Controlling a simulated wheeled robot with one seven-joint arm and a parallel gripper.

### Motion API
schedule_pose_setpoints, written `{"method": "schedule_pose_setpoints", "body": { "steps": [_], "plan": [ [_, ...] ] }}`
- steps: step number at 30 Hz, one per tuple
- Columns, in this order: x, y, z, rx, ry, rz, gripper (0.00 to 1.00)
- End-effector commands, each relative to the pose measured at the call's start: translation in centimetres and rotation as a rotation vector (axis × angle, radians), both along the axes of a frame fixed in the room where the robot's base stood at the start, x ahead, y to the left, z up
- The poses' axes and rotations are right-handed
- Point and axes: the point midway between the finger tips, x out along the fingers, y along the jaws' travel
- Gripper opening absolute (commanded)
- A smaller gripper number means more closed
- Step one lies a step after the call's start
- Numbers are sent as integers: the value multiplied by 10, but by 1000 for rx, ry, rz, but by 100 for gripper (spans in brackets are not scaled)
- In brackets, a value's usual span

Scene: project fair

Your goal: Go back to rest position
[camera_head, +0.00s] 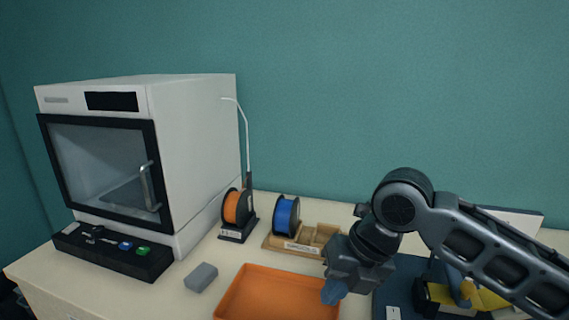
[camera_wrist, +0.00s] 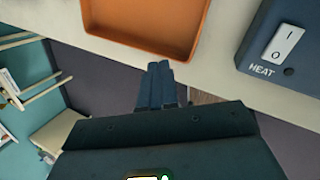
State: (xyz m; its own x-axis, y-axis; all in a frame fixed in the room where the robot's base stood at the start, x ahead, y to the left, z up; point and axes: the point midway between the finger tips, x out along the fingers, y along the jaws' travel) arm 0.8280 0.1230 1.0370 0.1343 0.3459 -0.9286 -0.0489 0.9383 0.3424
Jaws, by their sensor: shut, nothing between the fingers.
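My gripper (camera_head: 335,291) is at the end of my arm, which reaches in from the right in the head view. Its blue fingers point down over the right edge of the orange tray. In the wrist view, my gripper's fingers (camera_wrist: 161,72) are together with nothing between them, just past the tray's near side. The orange tray (camera_wrist: 138,42) looks empty in the part that shows. It also shows in the head view (camera_head: 262,291), partly cut off by the bottom edge.
A white printer-like cabinet (camera_head: 195,150) with a closed glass door stands at left. A grey block (camera_head: 201,277), an orange spool (camera_head: 235,207), a blue spool (camera_head: 287,215) and a wooden holder (camera_head: 316,237) are on the table. A dark box with a HEAT switch (camera_wrist: 287,42) is right of the tray.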

Motion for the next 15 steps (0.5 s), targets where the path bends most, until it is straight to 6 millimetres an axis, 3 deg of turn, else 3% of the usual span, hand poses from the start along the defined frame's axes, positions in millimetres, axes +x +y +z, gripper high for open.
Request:
{"method": "schedule_pose_setpoints", "body": {
  "steps": [1, 6, 10, 15],
  "plan": [
    [-4, 29, 1, 97, -4, -42, 0],
    [-12, 98, 18, 398, 7, -228, 0],
    [-18, 134, 33, 618, 48, -382, 0],
    [-27, 161, 50, 890, 138, -599, 0]
  ]
}}
